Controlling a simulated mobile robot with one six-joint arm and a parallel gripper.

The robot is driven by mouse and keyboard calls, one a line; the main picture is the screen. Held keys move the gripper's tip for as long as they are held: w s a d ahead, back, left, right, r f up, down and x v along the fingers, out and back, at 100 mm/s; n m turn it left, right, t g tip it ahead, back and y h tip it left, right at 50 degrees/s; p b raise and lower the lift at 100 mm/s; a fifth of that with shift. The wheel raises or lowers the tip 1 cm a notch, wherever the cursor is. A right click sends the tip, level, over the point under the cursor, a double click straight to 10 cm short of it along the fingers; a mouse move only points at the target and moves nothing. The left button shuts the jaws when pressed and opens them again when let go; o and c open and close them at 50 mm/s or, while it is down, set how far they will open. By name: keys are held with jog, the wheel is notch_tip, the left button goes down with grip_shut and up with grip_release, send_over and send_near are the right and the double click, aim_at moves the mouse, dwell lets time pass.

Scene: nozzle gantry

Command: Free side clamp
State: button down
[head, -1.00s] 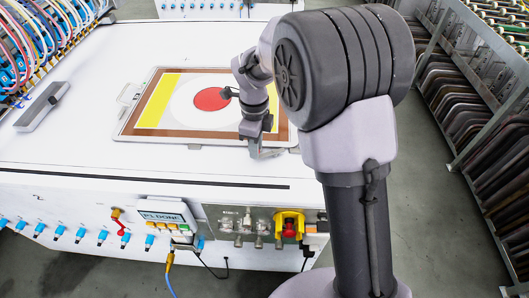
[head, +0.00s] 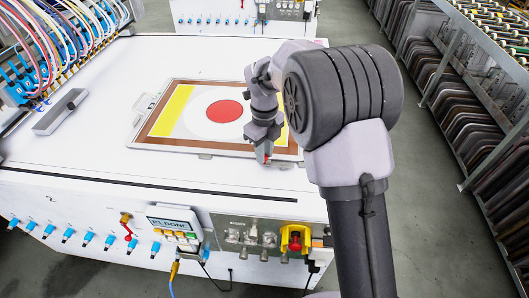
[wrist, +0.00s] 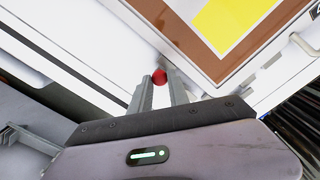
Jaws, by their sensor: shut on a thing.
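My gripper (head: 264,156) is at the front edge of the framed panel (head: 196,150), towards its right end. In the wrist view my gripper (wrist: 158,84) has its two fingers shut on a small round red knob (wrist: 159,75), which sits between the fingertips. A bit of red also shows at the fingers in the head view. The knob lies beside the frame edge (wrist: 185,68). I take it for the side clamp's knob; the rest of the clamp is hidden by the fingers.
The panel has yellow bands and a red disc (head: 224,111) on the white table. A grey bar (head: 60,112) and bundled hoses (head: 60,40) are at the left. A control panel and a yellow-red switch (head: 295,238) are on the front face. Racks (head: 480,110) stand right.

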jog(key=c, duration=1.3)
grip_release()
jog(key=shift+o, duration=0.2)
notch_tip(320, 180, up, 18)
jog(key=p, duration=0.7)
jog(key=shift+f, duration=0.25)
